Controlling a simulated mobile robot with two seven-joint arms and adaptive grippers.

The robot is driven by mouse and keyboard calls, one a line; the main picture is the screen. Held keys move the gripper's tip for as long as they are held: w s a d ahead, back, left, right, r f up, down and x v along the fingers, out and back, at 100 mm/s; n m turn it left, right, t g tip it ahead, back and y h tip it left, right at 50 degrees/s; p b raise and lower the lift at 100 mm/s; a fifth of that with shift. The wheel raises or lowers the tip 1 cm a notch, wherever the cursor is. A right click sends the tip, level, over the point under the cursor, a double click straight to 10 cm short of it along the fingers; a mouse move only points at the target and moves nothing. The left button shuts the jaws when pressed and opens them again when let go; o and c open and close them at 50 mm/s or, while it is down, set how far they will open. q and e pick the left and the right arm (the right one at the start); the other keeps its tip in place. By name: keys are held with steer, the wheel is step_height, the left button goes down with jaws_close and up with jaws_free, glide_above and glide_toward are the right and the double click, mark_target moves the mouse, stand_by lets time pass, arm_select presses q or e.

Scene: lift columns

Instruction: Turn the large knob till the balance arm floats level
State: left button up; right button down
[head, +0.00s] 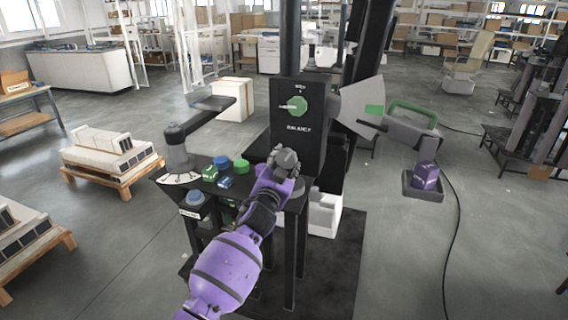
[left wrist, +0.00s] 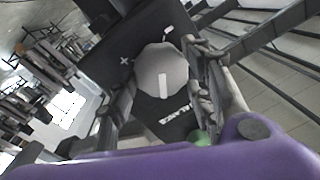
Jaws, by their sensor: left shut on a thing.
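The large knob (left wrist: 160,72) is grey and many-sided with a white mark, and it fills the space between my fingers in the left wrist view. My left gripper (head: 281,166) is shut on it, at the front of the dark column below the word BALANCE. The balance arm (head: 407,131) is grey with a green handle (head: 412,109). It slopes down to the right, below the green patch (head: 375,110) on the pale fan-shaped plate (head: 353,102). A purple block (head: 426,175) sits in the tray (head: 409,190) at its end. My right gripper is out of view.
A green dial (head: 298,105) with a pale pointer is on the column panel. A dark bench (head: 258,197) on the left carries blue and green buttons and a grey lever (head: 179,150). Pallets (head: 110,160) stand at left. A cable crosses the floor at right.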

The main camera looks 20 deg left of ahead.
arm_select(q)
steer(key=m, duration=0.6)
steer(key=shift+d+f+h, duration=0.1)
steer(key=shift+h, duration=0.2)
steer(key=m, duration=0.6)
steer(key=shift+f+h+p, duration=0.2)
steer(key=shift+h+p, duration=0.1)
steer(key=shift+f, duration=0.1)
steer(key=o, duration=1.1)
steer(key=shift+s+a, duration=0.25)
steer(key=shift+s, duration=0.2)
steer(key=s, duration=1.1)
steer(key=shift+f, duration=0.35)
steer(key=shift+a, duration=0.1)
